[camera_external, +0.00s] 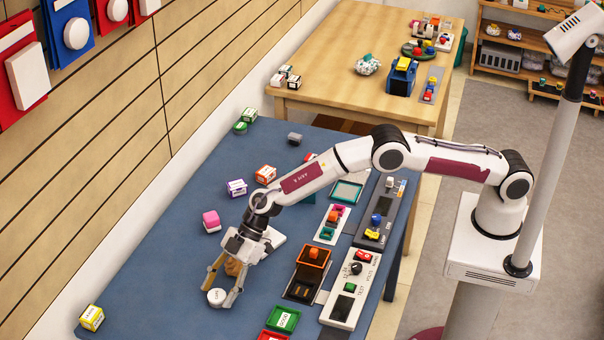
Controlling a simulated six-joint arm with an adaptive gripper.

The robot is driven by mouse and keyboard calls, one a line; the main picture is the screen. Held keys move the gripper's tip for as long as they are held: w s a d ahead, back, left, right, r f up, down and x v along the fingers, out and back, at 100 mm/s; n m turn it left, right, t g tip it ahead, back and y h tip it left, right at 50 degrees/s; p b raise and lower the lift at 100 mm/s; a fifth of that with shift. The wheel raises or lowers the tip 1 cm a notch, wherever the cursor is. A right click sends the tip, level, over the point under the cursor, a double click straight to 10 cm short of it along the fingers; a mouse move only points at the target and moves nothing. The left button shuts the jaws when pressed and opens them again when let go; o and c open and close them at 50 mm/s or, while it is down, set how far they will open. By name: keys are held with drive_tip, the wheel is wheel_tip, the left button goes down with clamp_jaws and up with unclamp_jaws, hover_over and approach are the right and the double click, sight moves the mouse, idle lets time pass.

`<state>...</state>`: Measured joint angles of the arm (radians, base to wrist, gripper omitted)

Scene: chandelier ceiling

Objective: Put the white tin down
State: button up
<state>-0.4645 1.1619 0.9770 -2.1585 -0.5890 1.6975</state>
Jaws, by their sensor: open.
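The white tin (217,298) is a small round tin with a dark mark on top. It stands on the blue table (165,250) near the wall-side front part. My gripper (221,289) points down at it with its fingers spread, one on each side of the tin. I cannot tell whether a finger still touches the tin.
An orange-brown item (233,268) shows behind the fingers. A pink block (211,221) and a purple-white box (236,188) lie farther back. A yellow box (92,318) is at front left. Switch panels (348,290) line the right edge. Table left of the tin is clear.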

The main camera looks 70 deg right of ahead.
drive_tip(key=v, duration=1.2)
idle(0.4)
drive_tip(key=shift+d, duration=0.1)
drive_tip(key=shift+w, duration=0.1)
idle(0.5)
